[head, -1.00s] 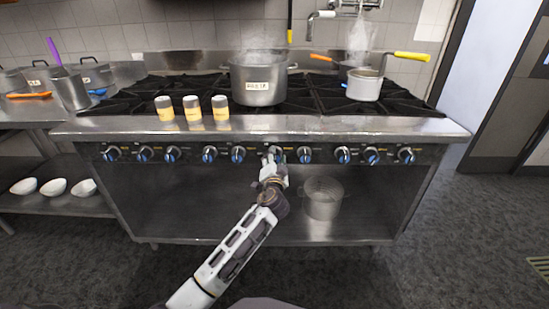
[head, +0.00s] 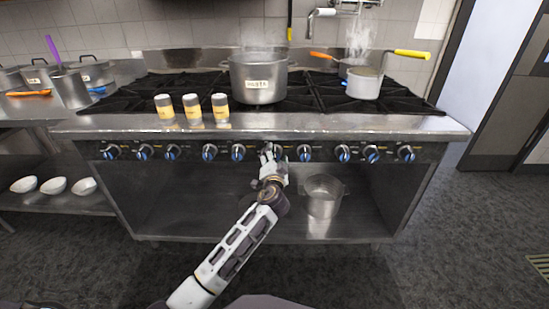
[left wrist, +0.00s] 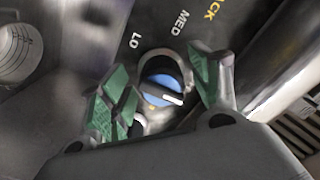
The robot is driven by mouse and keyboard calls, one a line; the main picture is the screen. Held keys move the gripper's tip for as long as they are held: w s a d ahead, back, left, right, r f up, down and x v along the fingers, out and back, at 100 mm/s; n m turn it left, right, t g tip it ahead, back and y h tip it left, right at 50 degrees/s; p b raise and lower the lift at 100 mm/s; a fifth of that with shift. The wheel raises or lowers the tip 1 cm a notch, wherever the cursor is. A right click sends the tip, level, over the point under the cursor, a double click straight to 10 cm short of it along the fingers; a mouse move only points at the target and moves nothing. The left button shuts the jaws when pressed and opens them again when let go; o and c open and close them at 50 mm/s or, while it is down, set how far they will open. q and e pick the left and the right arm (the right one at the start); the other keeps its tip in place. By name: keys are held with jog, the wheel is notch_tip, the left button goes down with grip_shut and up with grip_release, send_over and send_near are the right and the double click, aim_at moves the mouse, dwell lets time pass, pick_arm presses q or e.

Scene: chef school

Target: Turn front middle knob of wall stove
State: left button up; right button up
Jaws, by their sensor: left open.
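The stove (head: 340,124) has a front panel with a row of black knobs with blue faces. The middle knob (head: 278,152) is largely hidden behind my left gripper (head: 269,154) in the head view. In the left wrist view, a blue-faced knob (left wrist: 160,88) with a white pointer mark lies between the green-padded fingers of my left gripper (left wrist: 160,92). The fingers are open, one on each side of the knob; I cannot tell whether either touches it. "LO" and "MED" are printed beside the knob. My right gripper is not in view.
Neighbouring knobs (head: 238,153) and (head: 305,153) sit close on both sides. A steaming pot (head: 258,80), a saucepan (head: 366,84) and several small jars (head: 193,110) stand on top. A metal pot (head: 323,197) is on the lower shelf.

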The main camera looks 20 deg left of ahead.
pick_arm(q)
jog(key=shift+s, duration=0.1)
jog(key=v, duration=1.1)
jog(key=shift+s+d, duration=0.2)
jog(key=shift+s, duration=0.15)
dwell(0.6)
